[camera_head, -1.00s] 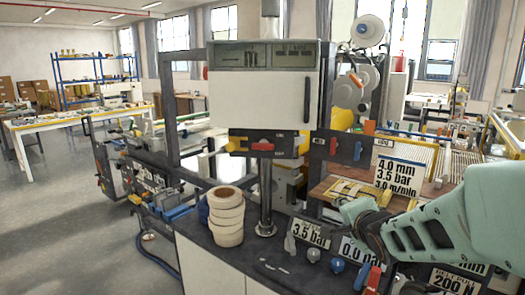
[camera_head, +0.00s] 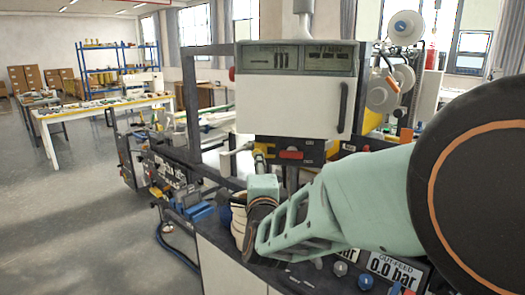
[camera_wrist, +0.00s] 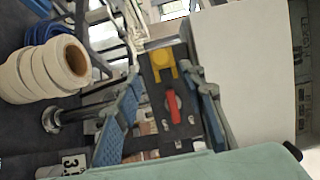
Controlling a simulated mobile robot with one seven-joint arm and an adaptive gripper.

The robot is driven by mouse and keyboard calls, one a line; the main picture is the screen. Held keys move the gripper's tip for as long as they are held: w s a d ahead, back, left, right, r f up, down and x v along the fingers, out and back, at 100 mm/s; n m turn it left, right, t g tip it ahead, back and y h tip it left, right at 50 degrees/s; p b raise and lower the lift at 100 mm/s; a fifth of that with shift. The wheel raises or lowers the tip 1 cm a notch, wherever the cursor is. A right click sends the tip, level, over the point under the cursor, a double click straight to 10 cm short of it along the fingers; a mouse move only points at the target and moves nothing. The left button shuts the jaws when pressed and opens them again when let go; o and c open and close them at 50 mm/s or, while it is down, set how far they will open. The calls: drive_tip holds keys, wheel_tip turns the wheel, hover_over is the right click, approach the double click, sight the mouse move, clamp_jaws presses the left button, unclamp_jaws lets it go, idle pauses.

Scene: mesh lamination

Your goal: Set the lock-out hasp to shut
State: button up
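A dark control block (camera_head: 312,146) hangs under the white cabinet. It carries a red part (camera_head: 291,155), probably the lock-out hasp, though no label is readable. In the wrist view the red part (camera_wrist: 173,106) is a narrow bar running roughly up and down in the picture, beside a yellow bracket with a round knob (camera_wrist: 163,62). My gripper (camera_wrist: 165,76) is open, its blue-padded fingers either side of the block in that view. Contact cannot be told. In the head view my gripper (camera_head: 262,158) is at the block's left end, partly hidden by my wrist.
The white cabinet (camera_head: 285,100) with a dark handle (camera_head: 343,107) stands just above the block. A stack of tape rolls (camera_wrist: 52,68) stands at the left in the wrist view. The metal post (camera_wrist: 52,120) is close by. My arm hides the counter's right side.

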drive_tip(key=w, duration=0.3)
drive_tip(key=w+a+p, duration=0.1)
drive_tip(key=w, duration=0.3)
drive_tip(key=w+p, duration=0.1)
drive_tip(key=w, duration=0.2)
drive_tip(key=shift+w+a, duration=0.2)
drive_tip(key=shift+w, duration=0.1)
drive_tip(key=shift+c, duration=0.3)
clamp_jaws()
